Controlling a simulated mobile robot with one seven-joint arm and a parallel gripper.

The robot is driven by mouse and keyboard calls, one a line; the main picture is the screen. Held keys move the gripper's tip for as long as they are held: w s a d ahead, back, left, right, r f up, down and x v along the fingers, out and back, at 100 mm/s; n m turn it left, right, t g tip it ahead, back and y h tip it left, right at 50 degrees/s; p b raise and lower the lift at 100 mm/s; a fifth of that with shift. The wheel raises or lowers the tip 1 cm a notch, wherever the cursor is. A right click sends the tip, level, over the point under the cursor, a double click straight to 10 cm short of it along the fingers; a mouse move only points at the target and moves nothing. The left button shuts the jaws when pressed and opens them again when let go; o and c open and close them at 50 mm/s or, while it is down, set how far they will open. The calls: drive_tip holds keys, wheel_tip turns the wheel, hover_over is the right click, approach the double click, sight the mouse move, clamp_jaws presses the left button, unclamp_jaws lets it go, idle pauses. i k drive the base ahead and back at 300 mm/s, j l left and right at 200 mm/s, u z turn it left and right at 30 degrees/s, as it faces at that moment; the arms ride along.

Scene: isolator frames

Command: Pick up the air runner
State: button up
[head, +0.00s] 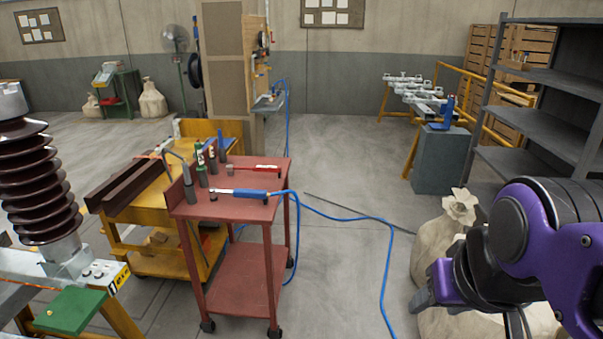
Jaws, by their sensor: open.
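The air runner (239,193) lies on the top shelf of a red cart (232,205), near its front edge. It has a silver head at the left and a blue body at the right. A blue hose (345,218) joins its right end and trails down to the floor. My gripper (424,299) is at the lower right, at the end of my purple and black arm, well apart from the air runner. It looks open and empty, though its fingers are small and partly hidden.
A red-handled wrench (254,168) and several upright tools share the cart top. A yellow trolley (150,245) stands behind left, a ribbed brown insulator (40,185) at far left. A pale sack (432,245) is beside my arm.

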sight(214, 192)
drive_tip(key=u, duration=1.85)
drive_tip(key=i+l+u, duration=0.1)
drive_tip(key=i, duration=0.55)
drive_tip(key=i+l, duration=0.1)
drive_tip(key=z, duration=1.3)
drive_tip(key=i+j+z, duration=0.1)
drive_tip(key=i, duration=0.15)
drive_tip(key=i+j+z, duration=0.15)
drive_tip(key=i, duration=0.15)
drive_tip(key=i+j+z, duration=0.4)
drive_tip(key=z, duration=0.15)
